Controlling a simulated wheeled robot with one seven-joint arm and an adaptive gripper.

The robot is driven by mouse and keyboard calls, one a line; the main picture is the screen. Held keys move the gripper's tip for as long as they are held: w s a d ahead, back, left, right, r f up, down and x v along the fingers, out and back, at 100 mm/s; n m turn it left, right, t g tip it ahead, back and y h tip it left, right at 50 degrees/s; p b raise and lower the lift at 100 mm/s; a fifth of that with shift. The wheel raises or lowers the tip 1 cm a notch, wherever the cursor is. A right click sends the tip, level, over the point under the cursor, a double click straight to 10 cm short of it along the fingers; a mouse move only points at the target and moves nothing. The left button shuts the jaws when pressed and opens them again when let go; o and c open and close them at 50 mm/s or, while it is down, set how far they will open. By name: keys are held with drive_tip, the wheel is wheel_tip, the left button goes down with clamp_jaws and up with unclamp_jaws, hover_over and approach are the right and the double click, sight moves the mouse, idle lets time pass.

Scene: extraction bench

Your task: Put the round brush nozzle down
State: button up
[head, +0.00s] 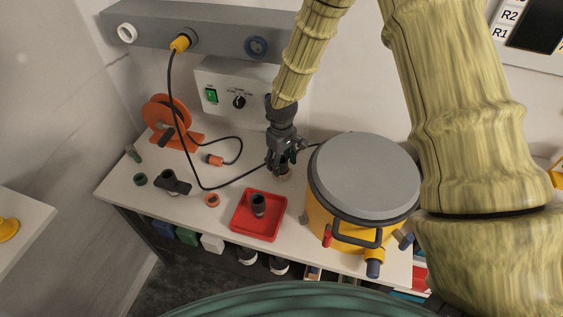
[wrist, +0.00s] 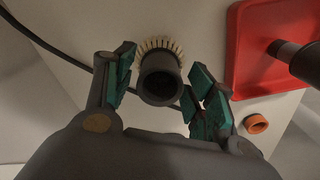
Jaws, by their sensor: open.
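The round brush nozzle (wrist: 160,77) is a dark grey tube with a ring of pale bristles. In the wrist view it stands on the white bench top between my open fingers, its open end facing the camera. In the head view only its pale bristles (head: 283,177) show below my gripper (head: 280,170). In the wrist view my gripper (wrist: 163,90) has its teal-padded fingers spread on both sides of the nozzle, with gaps visible.
A red tray (head: 258,216) holding a dark nozzle (head: 259,204) lies in front. A yellow drum with a grey lid (head: 366,177) stands right. An orange ring (head: 212,200), a dark wide nozzle (head: 172,183) and a cable reel (head: 167,120) are left. A black cable runs behind.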

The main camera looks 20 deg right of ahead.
wheel_tip(320, 180, up, 12)
drive_tip(key=b, duration=0.2)
idle(0.4)
